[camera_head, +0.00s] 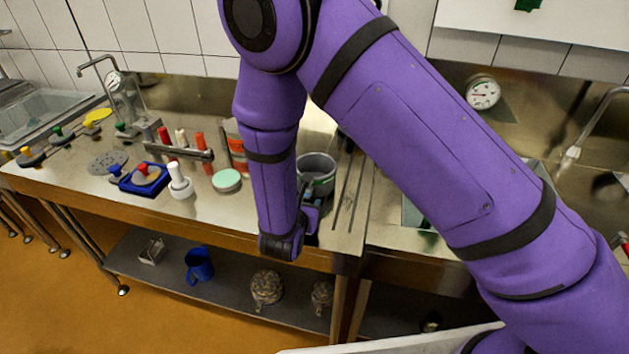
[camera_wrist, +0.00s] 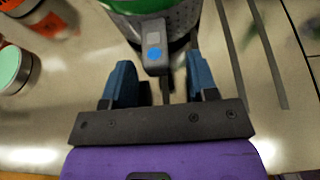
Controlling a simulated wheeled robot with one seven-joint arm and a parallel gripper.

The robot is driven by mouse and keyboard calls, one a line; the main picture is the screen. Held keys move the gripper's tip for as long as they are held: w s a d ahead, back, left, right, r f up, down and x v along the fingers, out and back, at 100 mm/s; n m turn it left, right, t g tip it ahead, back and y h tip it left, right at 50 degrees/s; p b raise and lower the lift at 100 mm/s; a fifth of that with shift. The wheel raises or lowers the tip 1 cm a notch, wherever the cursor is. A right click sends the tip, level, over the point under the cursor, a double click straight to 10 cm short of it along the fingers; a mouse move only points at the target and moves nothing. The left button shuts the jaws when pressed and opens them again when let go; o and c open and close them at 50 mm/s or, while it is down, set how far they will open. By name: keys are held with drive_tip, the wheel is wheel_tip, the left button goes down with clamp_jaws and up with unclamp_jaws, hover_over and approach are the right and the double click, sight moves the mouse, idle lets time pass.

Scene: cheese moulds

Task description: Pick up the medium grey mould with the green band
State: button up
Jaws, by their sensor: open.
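A grey mould (camera_head: 318,170) stands on the metal counter, partly hidden behind my arm in the head view. In the wrist view the mould (camera_wrist: 186,20) is at the top, cut off by the frame, with perforated grey sides and green at its top. A grey tab with a blue dot (camera_wrist: 154,53) sticks out from it towards me. My gripper (camera_wrist: 159,62) is open, its two blue fingers on either side of the tab with gaps showing. Contact with the tab is not visible. In the head view my gripper (camera_head: 311,212) is at the counter's front edge, just before the mould.
A mint-lidded jar (camera_head: 227,180) and an orange-marked container (camera_head: 237,146) stand left of the mould. Long thin strips (camera_head: 347,190) lie to its right. A white bottle (camera_head: 180,184) and a blue tray (camera_head: 139,187) are further left. A lower shelf (camera_head: 222,284) holds a blue mug.

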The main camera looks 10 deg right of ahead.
sight(306, 197)
drive_tip(key=shift+w+d+f, duration=0.15)
drive_tip(key=shift+w+f, duration=0.05)
drive_tip(key=shift+w, duration=0.3)
clamp_jaws()
drive_tip(key=shift+r, duration=0.1)
drive_tip(key=shift+r, duration=0.8)
wheel_tip(306, 197, up, 2)
drive_tip(key=shift+r, duration=0.1)
drive_tip(key=s+d+r, duration=0.1)
drive_tip(key=s+d, duration=0.1)
drive_tip(key=s, duration=1.4)
drive_tip(key=shift+w, duration=0.15)
